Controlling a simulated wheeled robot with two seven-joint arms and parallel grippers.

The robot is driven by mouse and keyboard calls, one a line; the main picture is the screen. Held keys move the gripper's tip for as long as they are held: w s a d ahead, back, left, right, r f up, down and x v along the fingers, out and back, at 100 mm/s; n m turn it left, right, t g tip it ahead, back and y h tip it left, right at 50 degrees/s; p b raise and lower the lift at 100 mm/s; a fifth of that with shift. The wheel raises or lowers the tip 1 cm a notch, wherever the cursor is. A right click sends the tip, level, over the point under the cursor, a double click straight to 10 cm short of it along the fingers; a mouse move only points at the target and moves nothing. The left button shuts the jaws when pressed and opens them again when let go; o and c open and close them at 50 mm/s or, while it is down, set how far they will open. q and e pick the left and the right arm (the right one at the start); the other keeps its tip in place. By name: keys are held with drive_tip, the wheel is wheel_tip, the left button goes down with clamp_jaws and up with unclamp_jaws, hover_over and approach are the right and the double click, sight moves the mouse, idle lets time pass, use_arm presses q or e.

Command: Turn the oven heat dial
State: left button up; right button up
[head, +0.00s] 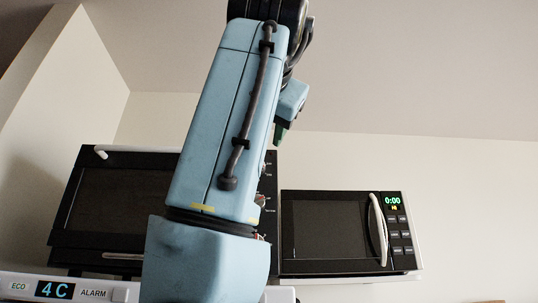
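The dark oven (115,205) is at the left, with its door shut. Its narrow control panel (270,190) shows only as a strip at the right edge of my blue arm. Parts of a few dials and small labels peek out there. I cannot tell which is the heat dial. The arm rises from the bottom, left of centre, and covers much of the oven's right side. A small blue end piece with a dark green tip, perhaps part of my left gripper (283,125), hangs above the panel, apart from it in the picture. Its fingers are not clear. My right gripper is not in view.
A microwave (335,232) with a white handle and a lit 0:00 display is right of the oven. A white appliance front (125,293) with a 4C display is at bottom left. Bare wall lies above the microwave.

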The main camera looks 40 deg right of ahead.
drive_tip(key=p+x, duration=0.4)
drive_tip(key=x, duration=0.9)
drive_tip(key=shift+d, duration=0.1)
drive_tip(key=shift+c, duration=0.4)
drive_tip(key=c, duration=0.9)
